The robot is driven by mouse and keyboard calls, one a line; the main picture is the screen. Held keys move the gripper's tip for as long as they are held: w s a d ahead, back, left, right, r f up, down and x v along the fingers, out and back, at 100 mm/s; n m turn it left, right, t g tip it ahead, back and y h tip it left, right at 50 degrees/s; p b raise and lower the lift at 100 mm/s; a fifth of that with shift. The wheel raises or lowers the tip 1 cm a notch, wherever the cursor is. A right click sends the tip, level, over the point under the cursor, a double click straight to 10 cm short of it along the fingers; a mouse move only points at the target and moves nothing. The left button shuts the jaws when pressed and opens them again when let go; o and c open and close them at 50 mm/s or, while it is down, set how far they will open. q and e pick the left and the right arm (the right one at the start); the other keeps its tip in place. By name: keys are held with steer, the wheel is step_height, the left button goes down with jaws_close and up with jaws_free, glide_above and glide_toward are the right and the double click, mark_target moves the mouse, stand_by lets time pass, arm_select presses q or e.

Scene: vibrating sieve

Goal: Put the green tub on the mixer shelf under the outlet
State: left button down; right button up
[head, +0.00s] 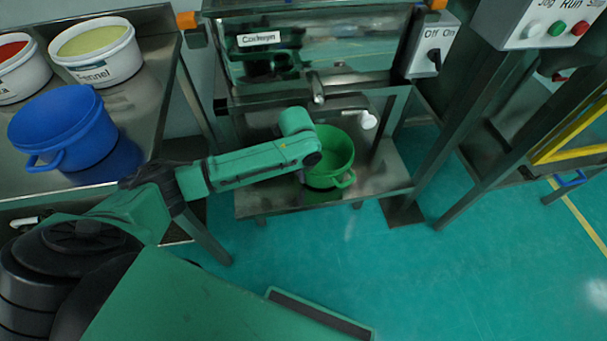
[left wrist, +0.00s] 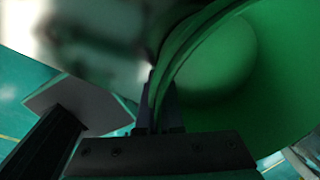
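The green tub (head: 338,152) is upright at the mixer shelf (head: 385,172), open side up, with a handle at its front right. Whether its base rests on the shelf cannot be told for sure. The white outlet (head: 368,121) is above and a little right of the tub's rim. My left arm reaches in from the left, and its forearm covers the tub's left side. In the left wrist view the left gripper (left wrist: 160,108) is shut on the wall of the green tub (left wrist: 275,60) at its rim. My right gripper is not in view.
A steel table (head: 140,105) at left holds a blue tub (head: 62,128), a white tub labelled Fennel (head: 98,52) and another white tub (head: 20,70). The mixer's steel legs flank the shelf. A control box (head: 432,48) is at upper right. The green floor in front is clear.

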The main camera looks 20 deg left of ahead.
arm_select(q)
steer(key=shift+f, duration=0.55)
steer(key=c, duration=1)
jaws_free()
step_height(320, 180, up, 14)
steer(key=s+p, duration=0.1)
steer(key=p, duration=0.1)
steer(key=shift+s+a+r, duration=0.2)
steer(key=shift+a, duration=0.05)
